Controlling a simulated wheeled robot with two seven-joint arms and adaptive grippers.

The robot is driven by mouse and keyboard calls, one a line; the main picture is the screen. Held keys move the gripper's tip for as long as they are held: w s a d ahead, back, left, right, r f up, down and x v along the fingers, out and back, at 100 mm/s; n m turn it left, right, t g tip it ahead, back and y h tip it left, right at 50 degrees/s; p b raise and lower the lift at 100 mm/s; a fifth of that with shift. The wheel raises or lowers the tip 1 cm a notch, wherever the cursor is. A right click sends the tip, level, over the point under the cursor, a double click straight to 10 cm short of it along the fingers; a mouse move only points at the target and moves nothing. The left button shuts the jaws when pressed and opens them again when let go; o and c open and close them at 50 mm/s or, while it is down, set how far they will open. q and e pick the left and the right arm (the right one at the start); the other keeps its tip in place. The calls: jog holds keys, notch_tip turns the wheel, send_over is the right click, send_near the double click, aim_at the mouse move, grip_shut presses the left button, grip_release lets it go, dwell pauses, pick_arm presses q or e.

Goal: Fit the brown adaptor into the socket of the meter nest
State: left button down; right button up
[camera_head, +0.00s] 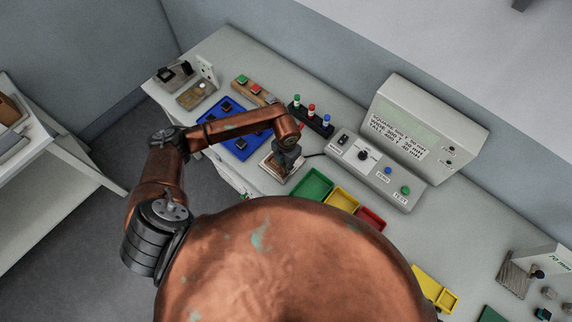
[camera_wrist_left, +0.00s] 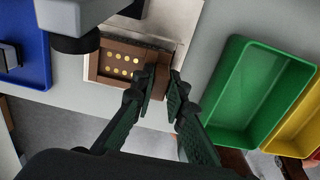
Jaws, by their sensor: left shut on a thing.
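My left gripper (camera_head: 284,163) is low over a pale nest (camera_head: 270,170) on the bench in the head view. In the left wrist view its fingers (camera_wrist_left: 162,80) are shut on a narrow brown piece, which I take to be the brown adaptor (camera_wrist_left: 161,84). The nest's brown socket (camera_wrist_left: 98,68), with rows of gold contacts, shows just left of the fingertips, inside a pale frame. The adaptor is at the right side of the socket. Whether it touches or sits in the socket cannot be told. The fingers hide much of it. My right gripper is not in view.
A blue tray (camera_head: 215,108) lies left of the nest. Green (camera_head: 313,187), yellow (camera_head: 342,200) and red (camera_head: 371,219) bins stand to the right. A grey meter console (camera_head: 380,168) and a black rack with coloured knobs (camera_head: 310,119) stand behind.

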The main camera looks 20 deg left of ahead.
pick_arm(q)
jog(key=shift+f, duration=0.2)
jog(key=c, duration=1.9)
grip_release()
jog(key=shift+c, duration=0.2)
jog(key=shift+r, duration=0.15)
jog(key=shift+r, duration=0.25)
notch_tip(320, 180, up, 12)
jog(key=b, duration=0.2)
jog(key=shift+f, duration=0.15)
jog(key=shift+d, duration=0.1)
